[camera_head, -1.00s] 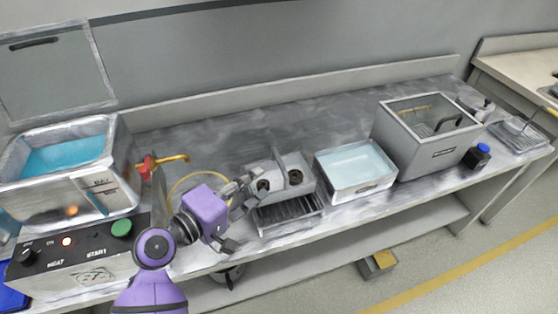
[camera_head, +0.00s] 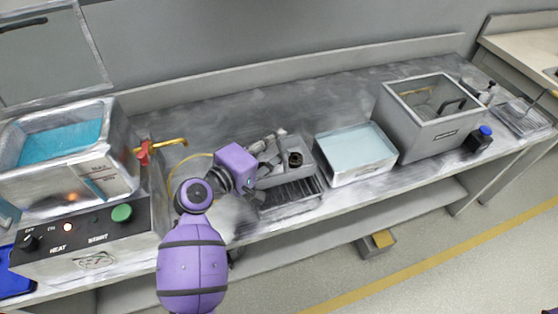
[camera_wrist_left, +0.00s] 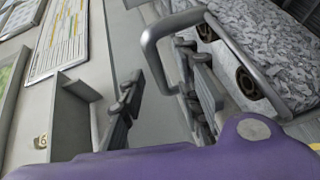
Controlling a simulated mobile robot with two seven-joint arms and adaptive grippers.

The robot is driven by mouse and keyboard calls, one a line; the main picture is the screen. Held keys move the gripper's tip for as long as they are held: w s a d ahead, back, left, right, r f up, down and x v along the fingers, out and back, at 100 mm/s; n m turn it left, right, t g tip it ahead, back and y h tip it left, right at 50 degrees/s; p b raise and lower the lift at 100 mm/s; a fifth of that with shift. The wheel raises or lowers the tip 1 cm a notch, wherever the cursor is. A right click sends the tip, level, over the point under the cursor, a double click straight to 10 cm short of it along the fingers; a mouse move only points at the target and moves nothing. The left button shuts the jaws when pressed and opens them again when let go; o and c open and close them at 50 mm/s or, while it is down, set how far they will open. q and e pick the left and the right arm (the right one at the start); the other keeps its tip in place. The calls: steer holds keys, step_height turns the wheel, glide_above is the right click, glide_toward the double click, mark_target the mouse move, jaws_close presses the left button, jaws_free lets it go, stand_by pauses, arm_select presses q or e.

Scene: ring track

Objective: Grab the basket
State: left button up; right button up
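The basket (camera_wrist_left: 271,65) is a grey metal box with a bent bar handle (camera_wrist_left: 225,38) and dark round parts inside. In the head view the basket (camera_head: 306,164) stands on a dark ribbed rack (camera_head: 291,194), partly hidden by my left gripper (camera_head: 268,149). In the left wrist view my left gripper (camera_wrist_left: 162,98) is open, with its two fingers apart. One end of the handle shows between the fingers, nearer the right one; I cannot tell whether they touch. My right gripper is not in view.
A bath with blue liquid (camera_head: 121,160) and a control box (camera_head: 90,245) stand at the left, beside a brass tap (camera_head: 170,142). A shallow tray of pale liquid (camera_head: 359,180) and a grey tank (camera_head: 439,136) stand to the right. The back of the bench is clear.

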arm_select(q)
jaws_close()
steer(key=shift+r, duration=0.1)
stand_by(0.4)
